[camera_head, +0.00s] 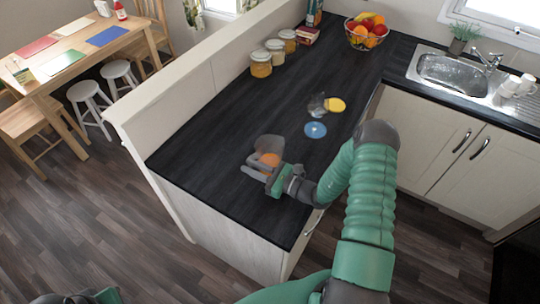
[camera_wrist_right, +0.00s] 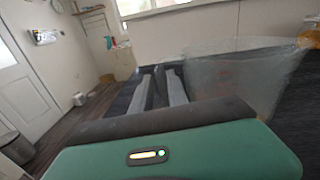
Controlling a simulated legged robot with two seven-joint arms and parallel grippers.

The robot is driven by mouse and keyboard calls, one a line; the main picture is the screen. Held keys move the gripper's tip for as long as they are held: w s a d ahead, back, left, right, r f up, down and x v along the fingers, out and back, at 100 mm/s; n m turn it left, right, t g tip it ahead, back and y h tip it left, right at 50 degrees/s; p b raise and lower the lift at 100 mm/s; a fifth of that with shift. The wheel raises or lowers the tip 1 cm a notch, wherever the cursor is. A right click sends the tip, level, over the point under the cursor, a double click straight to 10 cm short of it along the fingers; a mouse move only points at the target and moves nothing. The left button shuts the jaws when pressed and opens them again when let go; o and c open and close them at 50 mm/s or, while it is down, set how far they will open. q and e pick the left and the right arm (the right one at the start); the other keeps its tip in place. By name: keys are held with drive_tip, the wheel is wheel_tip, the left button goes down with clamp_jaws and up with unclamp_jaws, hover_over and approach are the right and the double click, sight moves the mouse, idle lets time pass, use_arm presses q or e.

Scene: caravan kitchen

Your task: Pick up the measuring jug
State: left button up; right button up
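A clear see-through vessel, which looks like the measuring jug (camera_head: 271,144), stands on the dark worktop by my right gripper. An orange round thing shows in or behind it. In the right wrist view the jug (camera_wrist_right: 245,75) is large and close, to the right of the fingers. My right gripper (camera_head: 257,171) is low over the worktop, beside the jug. Its two grey fingers (camera_wrist_right: 160,90) show a gap with nothing seen between them. Contact with the jug cannot be told. My left gripper is out of view; only a bit of my left arm shows at the bottom left.
A blue disc (camera_head: 315,130), a yellow disc (camera_head: 336,104) and a small clear glass item (camera_head: 316,106) lie beyond the jug. Jars (camera_head: 261,64), a fruit bowl (camera_head: 366,32) and a sink (camera_head: 452,72) are further back. The worktop's left part is clear.

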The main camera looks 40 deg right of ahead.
drive_tip(key=shift+w+a, duration=0.1)
drive_tip(key=shift+w, duration=0.15)
drive_tip(key=shift+d+f, duration=0.1)
drive_tip(key=shift+d, duration=0.15)
drive_tip(key=shift+c, duration=0.2)
drive_tip(key=shift+s+d+f, duration=0.1)
drive_tip(key=shift+d, duration=0.4)
clamp_jaws()
drive_tip(key=shift+a, duration=0.5)
drive_tip(key=shift+d, duration=0.3)
drive_tip(key=shift+a, duration=0.1)
